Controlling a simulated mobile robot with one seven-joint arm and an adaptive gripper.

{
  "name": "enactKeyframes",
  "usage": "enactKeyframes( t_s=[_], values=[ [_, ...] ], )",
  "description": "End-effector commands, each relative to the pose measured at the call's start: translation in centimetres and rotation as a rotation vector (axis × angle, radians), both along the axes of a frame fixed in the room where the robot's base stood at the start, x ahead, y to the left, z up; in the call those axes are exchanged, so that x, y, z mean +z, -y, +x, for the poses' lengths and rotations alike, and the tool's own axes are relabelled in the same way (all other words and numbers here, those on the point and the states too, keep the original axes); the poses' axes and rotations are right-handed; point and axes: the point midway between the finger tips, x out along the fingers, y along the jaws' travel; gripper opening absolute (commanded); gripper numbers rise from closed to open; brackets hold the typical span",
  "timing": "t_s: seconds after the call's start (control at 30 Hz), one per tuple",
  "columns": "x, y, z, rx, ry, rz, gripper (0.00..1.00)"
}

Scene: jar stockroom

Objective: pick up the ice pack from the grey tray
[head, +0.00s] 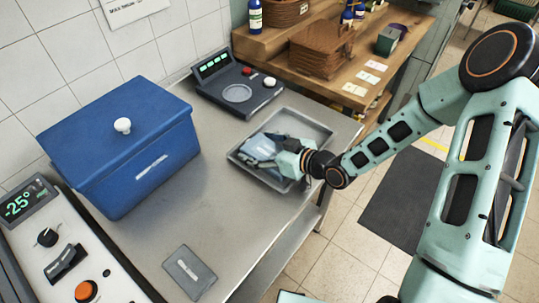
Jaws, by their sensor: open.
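The grey tray (312,128) lies on the metal worktop near its right edge. A pale blue ice pack (262,148) lies in the tray, on its left side. My gripper (270,143) is open and reaches in from the right, low over the ice pack. Its fingers and wrist cover part of the pack. I cannot tell whether the fingers touch it.
A blue lidded box (125,150) with a white knob stands left of the tray. A scale-like device (237,92) with a display stands behind the tray. A control panel (75,250) reading -25° is at lower left. A small grey plate (189,271) lies in front.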

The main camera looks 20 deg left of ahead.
Motion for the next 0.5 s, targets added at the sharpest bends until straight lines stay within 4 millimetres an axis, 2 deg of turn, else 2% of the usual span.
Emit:
enactKeyframes(
  t_s=[0.17, 0.5],
  values=[
    [0.01, 0.03, 0.01, 0.0, 0.0, 0.0, 0.72],
    [0.03, 0.05, 0.0, 0.0, 0.0, 0.0, 0.34]
  ],
)
